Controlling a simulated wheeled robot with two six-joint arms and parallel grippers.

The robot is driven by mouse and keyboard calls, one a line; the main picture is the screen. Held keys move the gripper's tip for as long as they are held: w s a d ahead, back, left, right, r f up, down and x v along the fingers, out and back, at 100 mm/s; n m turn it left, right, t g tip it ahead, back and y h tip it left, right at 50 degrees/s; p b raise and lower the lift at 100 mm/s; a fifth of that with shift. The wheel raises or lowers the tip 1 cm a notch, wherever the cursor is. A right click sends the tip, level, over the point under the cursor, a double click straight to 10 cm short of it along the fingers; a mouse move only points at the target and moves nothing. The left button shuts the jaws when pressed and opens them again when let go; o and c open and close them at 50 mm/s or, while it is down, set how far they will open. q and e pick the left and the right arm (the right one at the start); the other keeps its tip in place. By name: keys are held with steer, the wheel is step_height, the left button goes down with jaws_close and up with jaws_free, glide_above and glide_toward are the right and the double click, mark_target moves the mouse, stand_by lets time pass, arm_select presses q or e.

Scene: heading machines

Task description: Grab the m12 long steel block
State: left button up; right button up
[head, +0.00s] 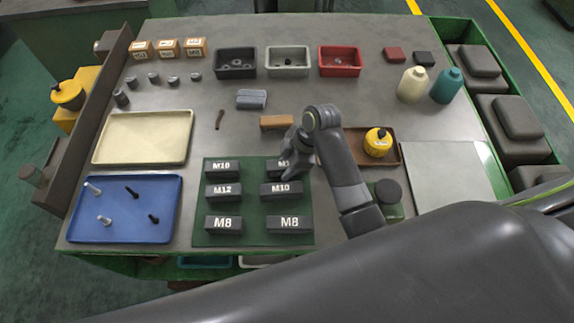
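Several dark grey blocks with white labels lie on a green mat (252,238). The left column has shorter blocks marked M10 (222,174), M12 (223,193) and M8 (223,226). The right column has longer blocks marked M10 (281,191) and M8 (289,226). The top right block (274,171) is partly hidden by my gripper; only "M1" of its label reads. My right gripper (287,166) is at this block, pointing down over its right part. Its fingertips are not clear, so I cannot tell whether it grips or touches the block. My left gripper is not in view.
A blue tray (125,225) with bolts and an empty cream tray (142,138) lie left. A brown block (276,122) lies behind the gripper. A brown tray (390,157) with a yellow container (378,142) and a dark-lidded jar (388,193) stand close right of the arm.

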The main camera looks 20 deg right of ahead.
jaws_close()
